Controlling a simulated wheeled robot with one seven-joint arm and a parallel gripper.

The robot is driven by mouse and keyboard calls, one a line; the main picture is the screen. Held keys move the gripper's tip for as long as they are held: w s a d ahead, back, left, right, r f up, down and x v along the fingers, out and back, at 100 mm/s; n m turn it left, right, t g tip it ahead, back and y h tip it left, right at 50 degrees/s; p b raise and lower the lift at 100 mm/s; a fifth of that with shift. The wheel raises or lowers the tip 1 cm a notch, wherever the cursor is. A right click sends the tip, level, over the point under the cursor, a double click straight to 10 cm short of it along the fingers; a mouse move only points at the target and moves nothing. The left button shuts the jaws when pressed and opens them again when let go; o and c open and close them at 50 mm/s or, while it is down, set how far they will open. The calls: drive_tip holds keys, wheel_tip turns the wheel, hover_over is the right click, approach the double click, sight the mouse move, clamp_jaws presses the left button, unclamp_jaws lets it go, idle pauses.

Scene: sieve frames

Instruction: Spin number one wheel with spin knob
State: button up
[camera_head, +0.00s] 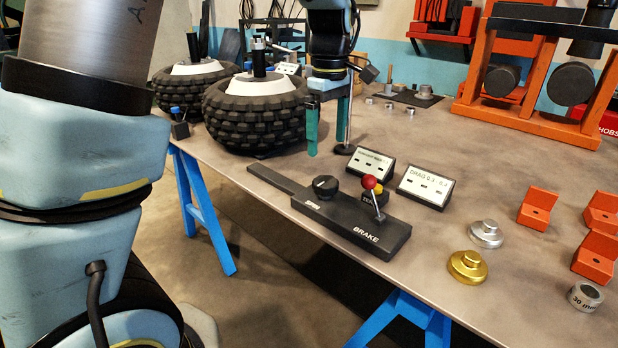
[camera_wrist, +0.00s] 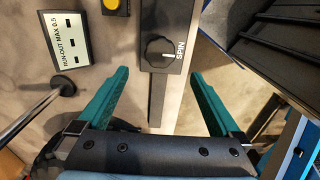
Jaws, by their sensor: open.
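The black round spin knob (camera_head: 325,186) with a white pointer mark sits on a low black control box labelled BRAKE. In the wrist view the knob (camera_wrist: 157,48) has SPIN printed beside it. Two knobby black tyres with white hubs stand on the table, a nearer wheel (camera_head: 258,115) and a farther wheel (camera_head: 195,82); I cannot read which is number one. My gripper (camera_head: 328,150) points down beside the nearer wheel with its teal fingers apart and empty. In the wrist view my gripper (camera_wrist: 161,75) has the knob ahead, beyond its fingertips and roughly centred between them.
A red-balled brake lever (camera_head: 369,182) and a yellow button (camera_head: 377,195) are close to the knob. Two label blocks, RUN-OUT (camera_head: 370,167) and DRAG (camera_head: 426,185), stand behind. A thin upright post (camera_head: 347,125) is near my fingers. Brass and silver weights lie right.

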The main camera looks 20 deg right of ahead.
sight(325, 181)
wheel_tip(325, 181, down, 10)
drive_tip(key=shift+r, duration=0.1)
drive_tip(key=shift+c, duration=0.4)
drive_tip(key=c, duration=1.2)
drive_tip(key=shift+c, duration=0.2)
drive_tip(key=shift+m+p, duration=0.35)
drive_tip(key=shift+m, duration=0.05)
drive_tip(key=m+p, duration=0.1)
drive_tip(key=m, duration=0.3)
drive_tip(key=shift+m, duration=0.4)
drive_tip(key=m+p, duration=0.1)
drive_tip(key=m, duration=0.5)
drive_tip(key=shift+m, duration=0.4)
